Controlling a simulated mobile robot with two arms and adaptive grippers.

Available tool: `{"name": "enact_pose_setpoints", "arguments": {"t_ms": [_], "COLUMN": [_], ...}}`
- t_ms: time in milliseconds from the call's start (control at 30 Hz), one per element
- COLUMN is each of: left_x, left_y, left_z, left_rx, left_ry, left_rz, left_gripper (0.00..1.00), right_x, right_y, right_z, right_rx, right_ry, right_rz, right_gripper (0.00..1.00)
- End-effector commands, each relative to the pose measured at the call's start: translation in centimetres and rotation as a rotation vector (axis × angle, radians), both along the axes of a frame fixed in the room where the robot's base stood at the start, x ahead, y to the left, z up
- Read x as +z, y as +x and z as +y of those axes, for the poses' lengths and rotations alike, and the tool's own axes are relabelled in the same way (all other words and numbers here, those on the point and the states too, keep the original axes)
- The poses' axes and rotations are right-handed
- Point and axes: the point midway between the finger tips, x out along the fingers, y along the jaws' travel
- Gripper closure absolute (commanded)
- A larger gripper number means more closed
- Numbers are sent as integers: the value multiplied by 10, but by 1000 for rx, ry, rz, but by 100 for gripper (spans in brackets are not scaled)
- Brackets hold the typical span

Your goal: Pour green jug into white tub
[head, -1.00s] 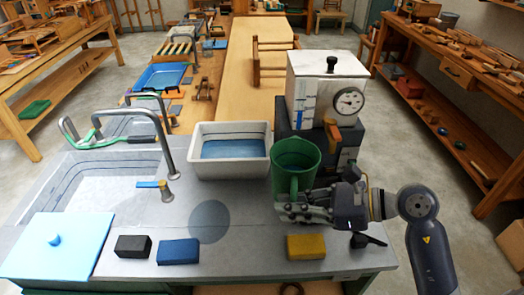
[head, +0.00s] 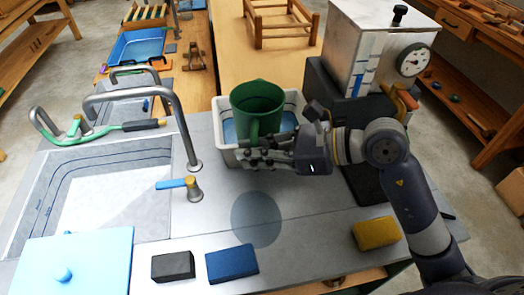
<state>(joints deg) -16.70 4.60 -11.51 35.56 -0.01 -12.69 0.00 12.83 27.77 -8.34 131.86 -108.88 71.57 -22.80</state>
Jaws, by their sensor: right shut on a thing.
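The green jug (head: 257,103) is held upright in the head view, in front of and partly over the white tub (head: 226,156). My right gripper (head: 262,157) is shut on the jug at its handle side, nearest me. The jug and gripper hide much of the tub. Blue shows inside the tub on both sides of the jug. The jug's inside looks dark green, and I cannot tell what it holds. My left gripper is not in view.
A sink with a grey tap (head: 180,120) and a blue-handled valve (head: 192,187) lies left. A white box with a gauge (head: 375,50) stands behind right. Black (head: 173,266), blue (head: 232,263) and yellow (head: 376,233) blocks lie along the front. The counter between is clear.

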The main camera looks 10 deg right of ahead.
Motion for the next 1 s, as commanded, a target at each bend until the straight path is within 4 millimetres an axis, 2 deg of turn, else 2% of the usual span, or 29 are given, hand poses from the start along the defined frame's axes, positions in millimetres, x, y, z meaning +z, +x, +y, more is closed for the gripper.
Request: {"name": "enact_pose_setpoints", "arguments": {"t_ms": [33, 100, 233, 400, 700, 1000], "left_x": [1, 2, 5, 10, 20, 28], "left_y": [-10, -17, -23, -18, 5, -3], "left_z": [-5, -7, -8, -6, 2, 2], "left_rx": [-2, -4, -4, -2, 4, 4], "left_ry": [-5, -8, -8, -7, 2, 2], "left_rz": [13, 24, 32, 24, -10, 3], "left_gripper": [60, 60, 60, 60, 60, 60], "right_x": [2, 3, 5, 6, 8, 11], "right_y": [1, 1, 3, 6, 10, 15], "right_z": [0, 0, -1, -2, -3, -4], "right_rx": [-1, -1, -1, -1, -1, -1], "right_ry": [2, 3, 5, 9, 20, 29], "right_rz": [-2, 2, 14, 33, 67, 100], "right_gripper": [100, 100, 100, 100, 100, 100]}}
